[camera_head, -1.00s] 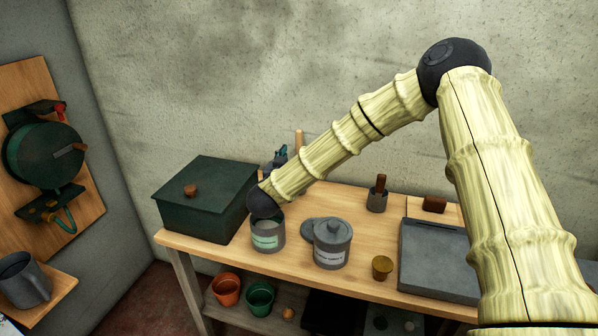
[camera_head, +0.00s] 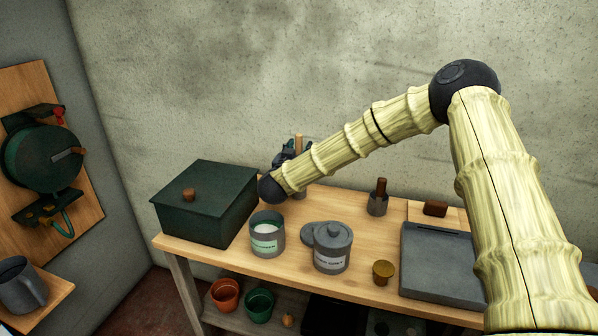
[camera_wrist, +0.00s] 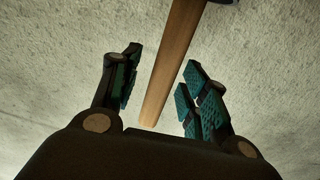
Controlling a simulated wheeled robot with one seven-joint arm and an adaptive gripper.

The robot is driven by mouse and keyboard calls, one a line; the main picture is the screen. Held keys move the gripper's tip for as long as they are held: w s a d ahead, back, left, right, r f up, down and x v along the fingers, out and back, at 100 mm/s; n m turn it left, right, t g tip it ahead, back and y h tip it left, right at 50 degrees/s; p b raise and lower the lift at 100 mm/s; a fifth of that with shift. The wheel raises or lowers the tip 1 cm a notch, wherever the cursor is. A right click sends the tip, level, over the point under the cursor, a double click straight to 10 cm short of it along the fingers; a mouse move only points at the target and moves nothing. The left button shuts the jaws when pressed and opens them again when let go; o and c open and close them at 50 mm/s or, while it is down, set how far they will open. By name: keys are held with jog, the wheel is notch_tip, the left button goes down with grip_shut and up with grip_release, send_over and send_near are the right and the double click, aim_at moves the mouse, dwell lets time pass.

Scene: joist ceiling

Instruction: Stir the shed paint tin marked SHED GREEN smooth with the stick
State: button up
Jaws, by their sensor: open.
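The paint tin (camera_head: 266,246) is a grey open can near the table's left front, with pale contents and a light green label whose legible part reads GREEN. The stick (camera_head: 298,146) is a wooden rod upright at the back of the table; its lower part is hidden behind my arm. My gripper (camera_head: 284,155) is at the stick, behind and above the tin, partly hidden by my wrist. In the wrist view my gripper (camera_wrist: 162,62) is open, with one finger on each side of the stick (camera_wrist: 174,65). Gaps show between stick and fingers.
A lidded grey tin (camera_head: 333,250) stands right of the open tin, a round lid (camera_head: 311,234) beside it. A dark green box (camera_head: 205,215) is at left. A small brass cup (camera_head: 383,272), a holder with a wooden handle (camera_head: 377,205) and a grey slab (camera_head: 440,265) are at right.

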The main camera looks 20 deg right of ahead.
aim_at(299, 134)
grip_shut()
jog(key=shift+r+p, duration=3.4)
jog(key=shift+r, duration=2.15)
